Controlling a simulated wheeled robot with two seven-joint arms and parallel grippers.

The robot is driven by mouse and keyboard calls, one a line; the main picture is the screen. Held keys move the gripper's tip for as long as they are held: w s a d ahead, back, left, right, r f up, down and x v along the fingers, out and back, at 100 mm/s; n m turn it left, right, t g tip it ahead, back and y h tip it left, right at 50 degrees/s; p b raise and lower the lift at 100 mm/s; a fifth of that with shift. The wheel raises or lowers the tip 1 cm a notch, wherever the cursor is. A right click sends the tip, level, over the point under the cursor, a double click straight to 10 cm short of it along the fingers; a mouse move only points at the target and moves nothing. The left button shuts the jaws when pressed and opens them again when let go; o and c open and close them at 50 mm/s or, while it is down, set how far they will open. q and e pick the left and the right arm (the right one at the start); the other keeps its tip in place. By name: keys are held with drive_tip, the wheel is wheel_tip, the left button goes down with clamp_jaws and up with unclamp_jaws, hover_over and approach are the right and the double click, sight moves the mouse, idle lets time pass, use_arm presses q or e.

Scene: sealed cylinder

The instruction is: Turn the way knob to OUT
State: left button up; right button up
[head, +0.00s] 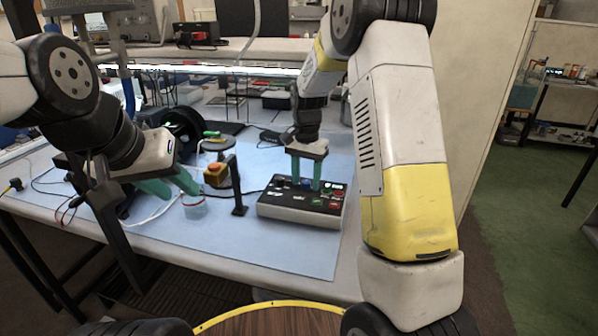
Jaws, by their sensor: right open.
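A control box (298,214) with a black sloped top sits on the blue mat. Its top carries several small knobs, buttons and white labels, with blue, green and red colours among them. The labels are too small to read, so I cannot tell which is the way knob or where it points. My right gripper (306,186) points down over the back part of the box top, its two green fingers apart. Whether they touch a knob is unclear. My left gripper (184,193) is to the left with its green fingers apart, by a clear cylinder with a red band (194,208).
A black upright post (238,190) stands between the cylinder and the box. An orange-and-yellow button unit (216,175) is behind the cylinder. Cables lie on the left. The blue mat (290,254) is clear in front of the box.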

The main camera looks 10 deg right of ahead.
clamp_jaws()
drive_tip(key=n, duration=0.6)
drive_tip(key=shift+n, duration=0.3)
drive_tip(key=n, duration=0.3)
drive_tip(key=shift+n, duration=2.1)
drive_tip(key=shift+r, duration=0.1)
unclamp_jaws()
